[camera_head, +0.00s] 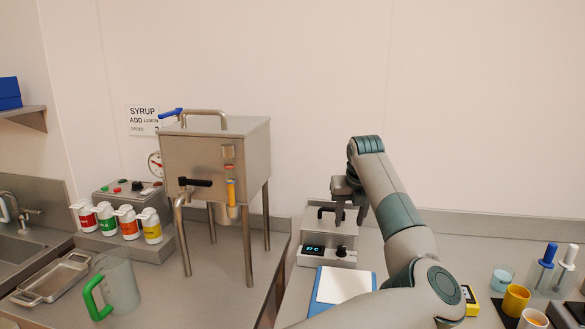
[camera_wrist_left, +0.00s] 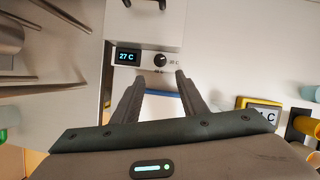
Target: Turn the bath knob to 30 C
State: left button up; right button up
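The bath is a pale box (camera_head: 310,262) on the counter at the centre, with a dark handle on top. Its front display (camera_head: 314,250) reads 27 C, clearer in the left wrist view (camera_wrist_left: 127,57). The black bath knob (camera_head: 341,251) is right of the display; in the left wrist view the knob (camera_wrist_left: 160,60) lies just beyond and between the fingertips. My left gripper (camera_head: 348,205) is above the bath in the head view. In the left wrist view its fingers (camera_wrist_left: 158,80) are apart, with nothing between them. My right gripper is not in view.
A clipboard with white paper (camera_head: 343,286) lies before the bath. A yellow-framed device (camera_head: 470,299) and yellow cup (camera_head: 516,299) are to the right. The steel hopper (camera_head: 215,160) on legs, several labelled bottles and a green-handled jug (camera_head: 120,285) are to the left.

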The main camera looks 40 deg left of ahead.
pick_arm(q)
jog(key=s+a+r+n+g+y+b, duration=0.1)
jog(key=s+a+r+n+g+y, duration=0.1)
jog(key=s+a+r, duration=0.3)
jog(key=s+a+r+n+g+y+b, duration=0.1)
jog(key=s+a+r, duration=0.4)
jog(key=r, duration=0.7)
jog(key=s+n+g+y, duration=0.1)
jog(key=s+y, duration=0.1)
jog(key=shift+a+y, duration=0.25)
jog(key=shift+y, duration=0.15)
